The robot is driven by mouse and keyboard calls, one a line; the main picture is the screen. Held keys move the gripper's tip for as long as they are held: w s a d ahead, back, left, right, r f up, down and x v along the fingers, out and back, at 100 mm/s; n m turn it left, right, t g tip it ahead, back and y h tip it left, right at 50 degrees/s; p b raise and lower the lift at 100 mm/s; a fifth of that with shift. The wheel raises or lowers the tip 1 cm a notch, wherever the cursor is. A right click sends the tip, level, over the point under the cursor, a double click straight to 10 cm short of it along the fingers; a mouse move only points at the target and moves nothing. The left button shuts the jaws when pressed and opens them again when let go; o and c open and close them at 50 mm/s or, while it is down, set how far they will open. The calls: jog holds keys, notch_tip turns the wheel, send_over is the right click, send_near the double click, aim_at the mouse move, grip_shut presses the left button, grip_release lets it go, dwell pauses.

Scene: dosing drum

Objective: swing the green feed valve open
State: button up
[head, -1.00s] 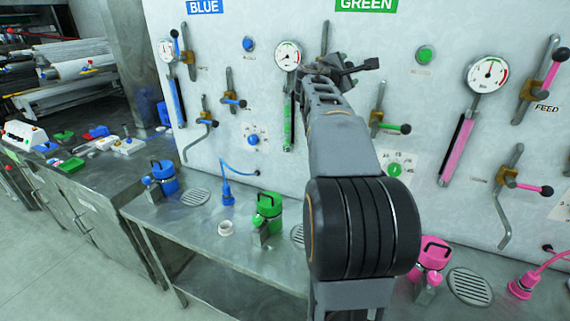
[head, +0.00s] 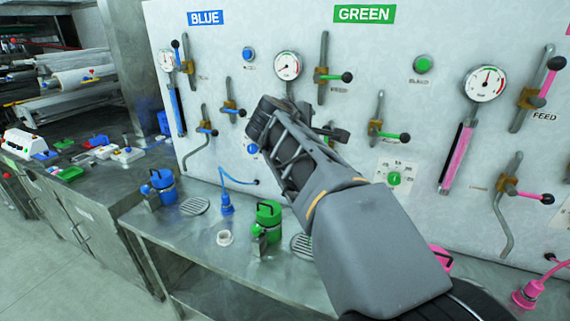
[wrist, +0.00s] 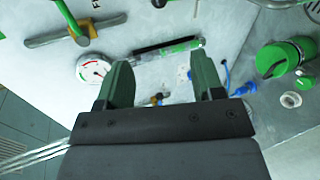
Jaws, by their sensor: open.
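The green feed valve (head: 320,75) is on the wall panel under the GREEN sign. It has a brass body on an upright pipe, and its green lever with a black knob (head: 347,77) points right, crosswise to the pipe. In the wrist view the valve (wrist: 88,27) is at the upper left, with its lever partly cut off by the top edge. My gripper (wrist: 162,78) is open, with nothing between its two green-grey fingers. In the head view it is partly hidden by my arm, below the feed valve and apart from it.
A second green lever valve (head: 376,129) is at lower right, and a green button (head: 423,64) further right. Pink valves (head: 533,88) are at far right. A green canister (head: 268,215) stands on the steel bench (head: 215,250).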

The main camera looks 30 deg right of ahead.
jog(key=s+a+f+m+y+p, duration=0.2)
jog(key=a+f+y, duration=0.2)
jog(key=a+f, duration=0.3)
jog(key=shift+s+a+m+y, duration=0.35)
jog(key=shift+a+m+y, duration=0.05)
jog(key=shift+f, duration=0.1)
jog(key=shift+c, duration=0.2)
